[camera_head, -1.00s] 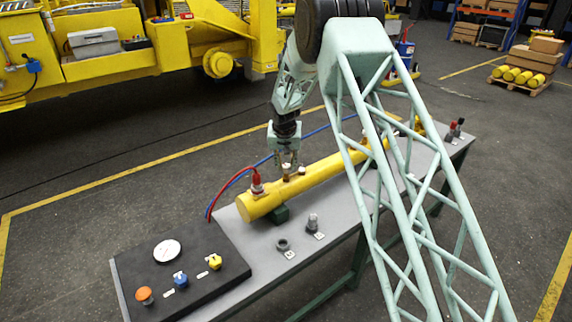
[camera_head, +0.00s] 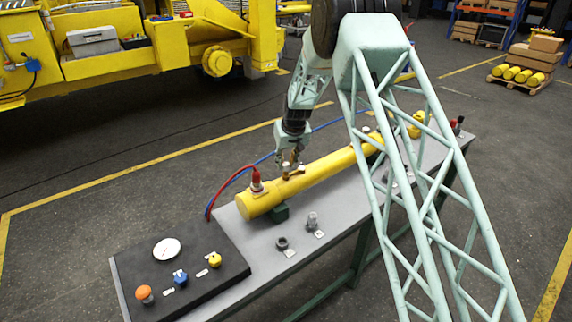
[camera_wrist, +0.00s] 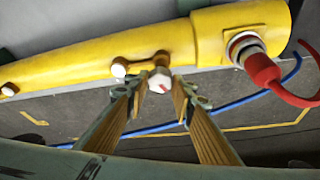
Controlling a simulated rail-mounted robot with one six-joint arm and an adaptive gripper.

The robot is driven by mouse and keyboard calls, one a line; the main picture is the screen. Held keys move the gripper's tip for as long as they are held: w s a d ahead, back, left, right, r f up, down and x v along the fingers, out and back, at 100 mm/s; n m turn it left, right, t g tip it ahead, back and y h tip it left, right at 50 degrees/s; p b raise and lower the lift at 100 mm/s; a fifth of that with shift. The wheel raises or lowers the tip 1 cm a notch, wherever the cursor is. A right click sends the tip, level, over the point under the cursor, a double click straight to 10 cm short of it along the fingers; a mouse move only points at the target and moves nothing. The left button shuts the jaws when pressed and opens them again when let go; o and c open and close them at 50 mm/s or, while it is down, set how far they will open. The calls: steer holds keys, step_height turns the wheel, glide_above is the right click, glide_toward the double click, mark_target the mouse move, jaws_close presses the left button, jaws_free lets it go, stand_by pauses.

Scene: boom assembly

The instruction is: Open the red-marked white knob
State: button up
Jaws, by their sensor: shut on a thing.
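The red-marked white knob (camera_wrist: 160,82) is a small white cap with a red line, on the side of the yellow cylinder (camera_wrist: 95,62). A second white knob (camera_wrist: 119,68) sits left of it on the same brass-coloured fitting. My gripper (camera_wrist: 154,90) is closed around the red-marked knob, with one finger on each side. In the head view my gripper (camera_head: 291,171) is tilted at the top of the yellow cylinder (camera_head: 315,177), and its fingers partly hide the fitting.
A red connector (camera_head: 256,182) with red and blue hoses stands left of my gripper. A black panel (camera_head: 215,282) with a gauge and coloured knobs lies at the table's near left end. Two small metal parts (camera_head: 312,221) lie in front of the cylinder.

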steer(key=shift+d+f+n+g+y+b, duration=0.15)
steer(key=shift+n+y+b, duration=0.1)
steer(key=shift+n+b, duration=0.6)
steer(key=shift+a+f+n+g+y+b, duration=0.2)
steer(key=shift+n+b, duration=0.35)
steer(key=shift+b, duration=0.55)
steer(key=shift+w+d+r+n+y+b, duration=0.2)
steer(key=shift+n+b, duration=0.4)
steer(key=shift+b, duration=0.45)
steer(key=n+g+y+b, duration=0.1)
steer(key=n+b, duration=0.3)
steer(key=shift+b, duration=0.4)
steer(key=shift+d+n+g+y+b, duration=0.2)
steer(key=shift+n+g, duration=0.35)
steer(key=shift+n, duration=0.7)
steer(key=shift+a+n+g+y+b, duration=0.1)
steer(key=shift+n+g+b, duration=0.3)
steer(key=shift+n, duration=0.85)
steer(key=shift+r, duration=0.1)
steer(key=o, duration=0.8)
steer(key=shift+w, duration=0.1)
steer(key=shift+o, duration=0.2)
steer(key=shift+r, duration=0.1)
